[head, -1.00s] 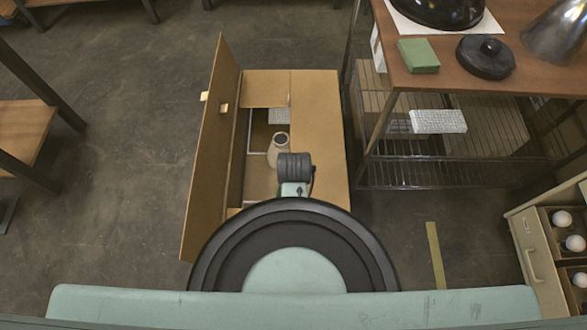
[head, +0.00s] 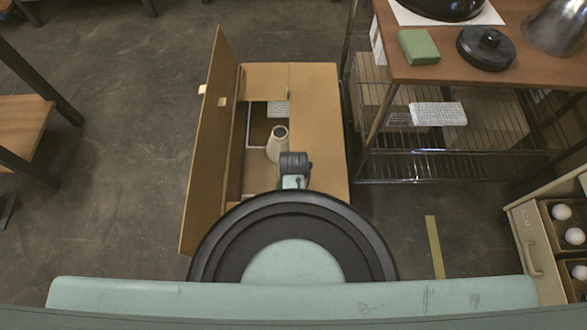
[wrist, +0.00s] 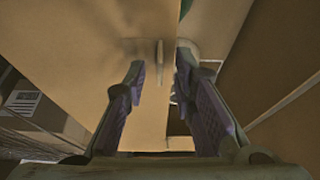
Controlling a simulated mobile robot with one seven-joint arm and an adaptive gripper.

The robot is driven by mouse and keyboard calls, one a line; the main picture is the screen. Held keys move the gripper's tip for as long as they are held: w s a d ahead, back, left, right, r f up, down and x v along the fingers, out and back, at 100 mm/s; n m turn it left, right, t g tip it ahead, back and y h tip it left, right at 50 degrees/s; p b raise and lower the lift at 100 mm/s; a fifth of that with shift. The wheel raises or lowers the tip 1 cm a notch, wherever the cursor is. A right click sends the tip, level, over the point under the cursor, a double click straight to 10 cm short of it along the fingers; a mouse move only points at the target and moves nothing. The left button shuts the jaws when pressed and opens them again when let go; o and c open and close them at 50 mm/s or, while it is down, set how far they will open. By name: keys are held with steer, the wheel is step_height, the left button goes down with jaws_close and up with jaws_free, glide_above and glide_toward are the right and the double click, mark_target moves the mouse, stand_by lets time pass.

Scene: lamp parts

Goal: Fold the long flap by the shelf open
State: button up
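An open-top cardboard box (head: 262,75) stands on the floor ahead. Its long flap by the shelf (head: 315,110) lies flat over the right part of the opening. The opposite long flap (head: 208,140) stands up on the left. The short far flap lies flat. In the wrist view, the flap by the shelf (wrist: 90,60) fills the left and middle, with a small upright tab (wrist: 160,62) near its edge. My gripper (wrist: 160,85) has its two dark fingers apart, over the flap's edge near the tab. Whether they touch it is unclear. In the head view my arm hides the gripper.
A beige cone-shaped part (head: 277,148) stands inside the box. A wire shelf with a wooden top (head: 500,85) stands close on the right. A drawer cabinet (head: 535,250) is at the lower right. The floor left of the box is clear.

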jaws_close()
stand_by(0.8)
